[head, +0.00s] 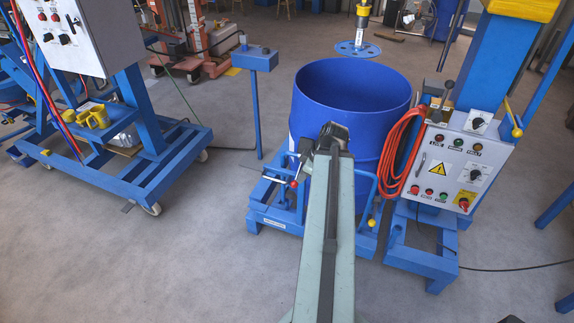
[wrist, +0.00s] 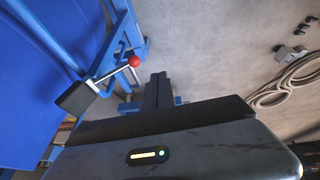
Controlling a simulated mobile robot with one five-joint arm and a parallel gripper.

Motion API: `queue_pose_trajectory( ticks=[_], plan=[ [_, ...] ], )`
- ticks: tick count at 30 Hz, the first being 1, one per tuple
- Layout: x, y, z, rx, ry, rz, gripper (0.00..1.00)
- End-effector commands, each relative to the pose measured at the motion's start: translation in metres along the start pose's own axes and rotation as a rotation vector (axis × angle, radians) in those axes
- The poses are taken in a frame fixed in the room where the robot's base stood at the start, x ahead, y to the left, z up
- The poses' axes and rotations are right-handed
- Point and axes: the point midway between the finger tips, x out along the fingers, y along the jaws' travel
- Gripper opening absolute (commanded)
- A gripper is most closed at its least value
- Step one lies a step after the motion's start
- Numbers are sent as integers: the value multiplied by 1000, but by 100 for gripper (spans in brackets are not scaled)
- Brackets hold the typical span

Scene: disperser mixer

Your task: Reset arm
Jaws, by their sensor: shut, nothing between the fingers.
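My gripper (wrist: 158,80) shows in the wrist view with its two dark fingers together and nothing between them. It is over the grey floor, just right of a clamp lever with a red ball (wrist: 134,61), and apart from it as far as I can tell. In the head view, my arm reaches forward over the floor, and its dark end is in front of the blue drum (head: 350,85). The fingers are hard to make out there. The red lever ball (head: 294,184) shows just below and left of the arm's end.
The mixer's control box (head: 459,160) and a coiled orange hose (head: 400,150) stand right of the drum. A dispersing disc (head: 357,49) hangs behind it. A wheeled blue frame (head: 150,180) is left. A coiled cable (wrist: 285,88) lies right in the wrist view.

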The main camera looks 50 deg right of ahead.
Motion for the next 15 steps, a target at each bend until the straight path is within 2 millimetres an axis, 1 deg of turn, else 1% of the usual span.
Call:
queue_pose_trajectory(
  ticks=[5,7,8,11,12,14,15],
  plan=[
    [0,0,0,1,0,0,0],
    [1,-4,-11,-18,2,-8,0],
    [3,-8,-21,-36,4,-15,0],
    [14,-35,-76,-136,14,-57,0],
    [20,-53,-105,-190,19,-80,0],
    [28,-85,-149,-284,20,-115,0],
    [34,-108,-175,-348,14,-139,0]
  ],
)
